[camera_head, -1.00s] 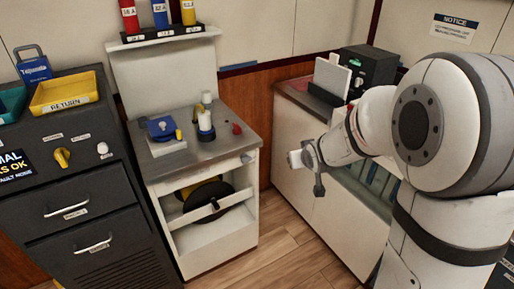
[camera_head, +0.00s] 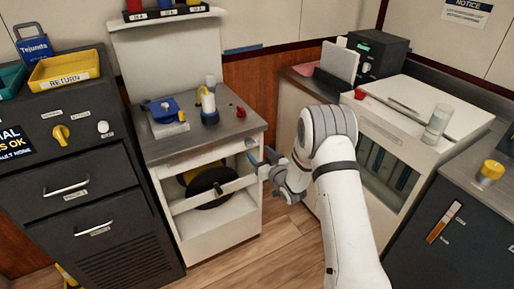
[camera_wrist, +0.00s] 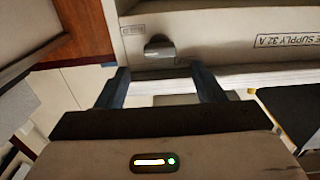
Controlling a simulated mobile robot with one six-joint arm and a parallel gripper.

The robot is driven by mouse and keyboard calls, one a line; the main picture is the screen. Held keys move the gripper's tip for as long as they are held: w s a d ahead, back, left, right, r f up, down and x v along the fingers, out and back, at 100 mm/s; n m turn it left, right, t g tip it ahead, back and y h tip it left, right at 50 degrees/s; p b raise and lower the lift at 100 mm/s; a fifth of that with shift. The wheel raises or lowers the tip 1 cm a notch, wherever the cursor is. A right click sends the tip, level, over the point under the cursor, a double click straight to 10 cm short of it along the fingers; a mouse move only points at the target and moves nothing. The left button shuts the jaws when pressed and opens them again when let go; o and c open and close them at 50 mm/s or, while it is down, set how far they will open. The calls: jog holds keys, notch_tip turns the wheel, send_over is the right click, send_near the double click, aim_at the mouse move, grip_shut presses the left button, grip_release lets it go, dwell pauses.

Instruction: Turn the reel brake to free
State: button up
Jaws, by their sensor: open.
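A small grey knob (camera_head: 250,143), which looks like the reel brake, sits at the upper right of the white reel cabinet's front (camera_head: 190,165). In the wrist view the knob (camera_wrist: 160,47) shows beyond and between my fingertips, with a small label beside it, too small to read. My gripper (camera_head: 261,160) is in front of the cabinet's right edge, just below the knob. In the wrist view my gripper (camera_wrist: 162,80) has its two dark fingers spread and empty, apart from the knob. A dark and yellow reel (camera_head: 208,185) is in the cabinet's open bay behind a bar.
A dark drawer unit (camera_head: 75,170) stands left. A white counter unit (camera_head: 375,165) stands right of my gripper. Wooden floor lies below.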

aim_at(252, 145)
jog(key=x, duration=0.5)
jog(key=shift+w, duration=0.15)
